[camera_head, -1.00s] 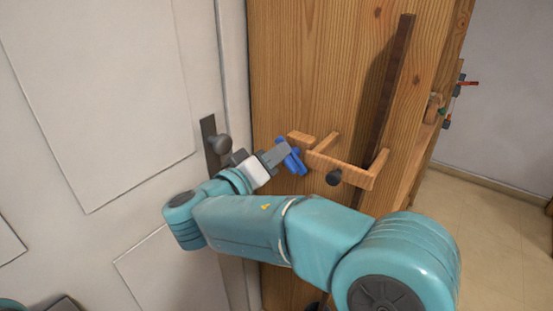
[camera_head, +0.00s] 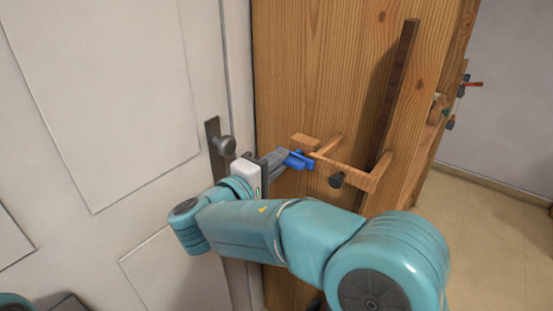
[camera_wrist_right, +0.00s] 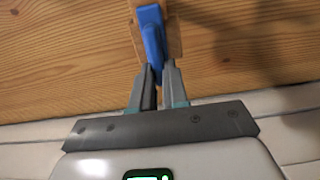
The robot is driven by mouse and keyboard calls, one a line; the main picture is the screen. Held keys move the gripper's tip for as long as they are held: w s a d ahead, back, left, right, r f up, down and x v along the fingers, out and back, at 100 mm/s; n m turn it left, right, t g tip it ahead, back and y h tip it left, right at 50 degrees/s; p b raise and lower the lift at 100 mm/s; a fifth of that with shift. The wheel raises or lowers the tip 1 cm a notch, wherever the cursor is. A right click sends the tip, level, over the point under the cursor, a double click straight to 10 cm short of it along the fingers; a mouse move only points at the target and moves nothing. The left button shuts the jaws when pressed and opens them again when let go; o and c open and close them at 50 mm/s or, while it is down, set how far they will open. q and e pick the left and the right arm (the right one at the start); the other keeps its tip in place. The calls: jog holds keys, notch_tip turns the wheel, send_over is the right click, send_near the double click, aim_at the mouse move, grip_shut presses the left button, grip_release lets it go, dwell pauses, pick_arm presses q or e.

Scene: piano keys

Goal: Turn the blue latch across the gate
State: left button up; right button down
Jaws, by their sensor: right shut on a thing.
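The blue latch (camera_head: 301,161) is on the face of the wooden gate (camera_head: 310,70), beside a light wooden bracket. In the head view it lies nearly level, with one end toward the bracket. My right gripper (camera_head: 282,157) reaches it from the left and is shut on it. In the right wrist view, the blue latch (camera_wrist_right: 151,35) runs from the top down between the two fingertips (camera_wrist_right: 158,75), in front of a small wooden plate. The fingers hide part of the latch's near end.
A white panelled door (camera_head: 100,90) with a grey knob (camera_head: 224,145) stands close at the left. A long dark bar (camera_head: 392,95) leans along the gate. Open floor (camera_head: 490,240) lies at the right.

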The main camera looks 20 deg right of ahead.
jog(key=shift+d+r, duration=0.1)
dwell(0.5)
jog(key=c, duration=1.1)
grip_release()
jog(key=shift+c, duration=0.2)
jog(key=shift+w, duration=0.1)
jog(key=shift+s, duration=0.2)
